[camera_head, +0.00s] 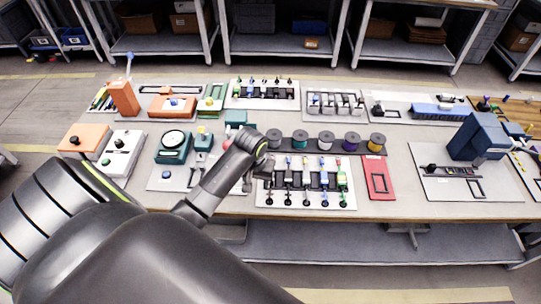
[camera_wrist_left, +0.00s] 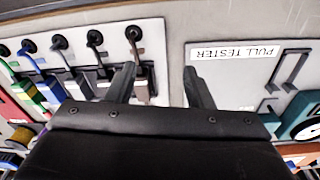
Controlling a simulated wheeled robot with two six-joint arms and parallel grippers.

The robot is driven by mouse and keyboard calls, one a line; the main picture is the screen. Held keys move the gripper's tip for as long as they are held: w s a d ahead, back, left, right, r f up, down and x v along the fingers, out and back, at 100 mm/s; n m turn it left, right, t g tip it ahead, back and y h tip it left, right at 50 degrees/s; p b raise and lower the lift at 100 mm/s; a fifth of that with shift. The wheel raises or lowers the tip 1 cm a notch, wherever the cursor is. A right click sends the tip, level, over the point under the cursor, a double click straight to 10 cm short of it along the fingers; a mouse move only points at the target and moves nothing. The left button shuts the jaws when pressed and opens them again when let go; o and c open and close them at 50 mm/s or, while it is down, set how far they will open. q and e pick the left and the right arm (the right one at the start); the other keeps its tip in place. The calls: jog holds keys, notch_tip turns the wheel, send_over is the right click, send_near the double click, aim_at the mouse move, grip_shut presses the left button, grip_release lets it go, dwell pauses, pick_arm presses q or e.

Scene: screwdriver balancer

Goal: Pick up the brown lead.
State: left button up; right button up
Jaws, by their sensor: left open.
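A white board (camera_head: 347,200) at the table's near middle holds several leads in a row, each with a round black end. The lead at the row's left end, which looks like the brown lead (camera_wrist_left: 142,84), has a brownish cord below its black plug; its colour is hard to be sure of. My left gripper (camera_head: 263,169) is over that left end and hides part of the lead in the head view. In the left wrist view the jaws (camera_wrist_left: 161,80) are open, with this lead between them, close to the left finger. Contact cannot be told. My right gripper is not in view.
Other leads, with blue, yellow and green (camera_head: 341,180) parts, stand close beside it. A row of coloured spools (camera_head: 326,141) is just behind the board. A red plate (camera_head: 378,180) lies to the right. A board labelled "PULL TESTER" (camera_wrist_left: 235,58) adjoins in the left wrist view.

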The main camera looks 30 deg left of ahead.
pick_arm(q)
jog(key=w+r+n+g, duration=0.1)
jog(key=w+r+n, duration=0.1)
jog(key=w+r, duration=0.75)
jog(key=f+b, duration=0.3)
jog(key=b, duration=0.1)
jog(key=s+f+b, duration=0.1)
jog(key=f+b, duration=0.2)
jog(key=f, duration=0.1)
jog(key=f+b, duration=0.3)
jog(key=b, duration=0.1)
jog(key=shift+s+a+f+b, duration=0.2)
jog(key=shift+s+f+b, duration=0.05)
jog(key=shift+b, duration=0.1)
jog(key=shift+f+b, duration=0.4)
jog(key=shift+f, duration=0.05)
notch_tip(320, 180, down, 3)
jog(key=shift+s+d+r+b, duration=0.1)
jog(key=shift+s+d+b, duration=0.05)
jog(key=shift+b, duration=1)
jog(key=shift+f+p, duration=0.3)
jog(key=shift+f, duration=0.45)
jog(key=c, duration=0.9)
jog(key=shift+c, duration=0.6)
